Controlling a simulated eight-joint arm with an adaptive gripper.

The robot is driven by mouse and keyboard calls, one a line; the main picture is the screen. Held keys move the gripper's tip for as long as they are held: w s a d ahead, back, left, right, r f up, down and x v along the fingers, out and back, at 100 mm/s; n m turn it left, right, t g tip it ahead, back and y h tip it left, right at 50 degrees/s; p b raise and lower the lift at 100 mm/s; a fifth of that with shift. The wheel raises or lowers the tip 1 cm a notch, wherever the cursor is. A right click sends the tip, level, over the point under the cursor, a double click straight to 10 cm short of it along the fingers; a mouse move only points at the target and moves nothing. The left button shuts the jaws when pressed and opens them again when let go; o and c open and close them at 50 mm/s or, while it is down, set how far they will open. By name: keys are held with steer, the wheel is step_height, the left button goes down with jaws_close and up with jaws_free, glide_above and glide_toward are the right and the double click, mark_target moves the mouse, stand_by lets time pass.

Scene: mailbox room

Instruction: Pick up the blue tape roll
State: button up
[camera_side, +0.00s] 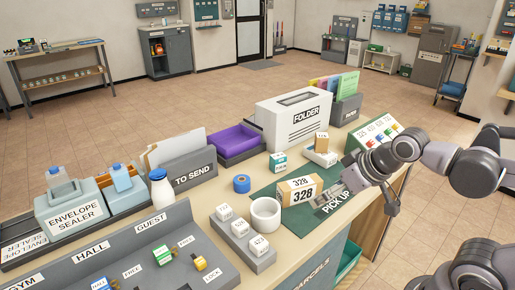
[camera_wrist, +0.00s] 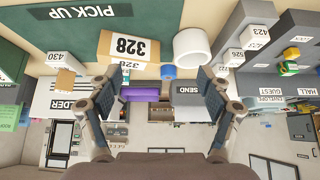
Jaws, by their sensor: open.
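The blue tape roll (camera_side: 241,183) lies on the wooden counter, left of the green pick-up mat and behind the white cup. In the wrist view it shows small (camera_wrist: 168,71), between the fingers in the picture but well beyond them. My gripper (camera_side: 368,190) is above the right part of the mat, to the right of the box marked 328. It is apart from the roll, with the box between them in the side view. In the wrist view my gripper (camera_wrist: 157,77) has its two fingers spread wide with nothing between them.
The box marked 328 (camera_side: 300,195) stands on the green mat (camera_side: 302,219). The white cup (camera_side: 265,212) stands close in front of the roll. A grey stand with small numbered boxes (camera_side: 258,262) lies in front. The white folder machine (camera_side: 290,125) and purple tray (camera_side: 237,140) are behind.

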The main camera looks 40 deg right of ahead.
steer(key=w+r+m+g, duration=0.1)
steer(key=w+r+m, duration=0.1)
steer(key=w+r, duration=0.35)
steer(key=m+g+h, duration=0.3)
steer(key=m+h, duration=0.1)
steer(key=m, duration=0.5)
glide_above(242, 179)
steer(key=s+a, duration=0.1)
steer(key=a, duration=0.3)
step_height(242, 179, down, 9)
steer(key=x, duration=0.5)
steer(key=shift+s+d, duration=0.25)
steer(key=shift+s, duration=0.05)
steer(key=shift+s+x, duration=0.2)
steer(key=shift+x, duration=1.1)
steer(key=shift+s+x, duration=0.25)
steer(key=shift+x, duration=1)
steer(key=c, duration=1.3)
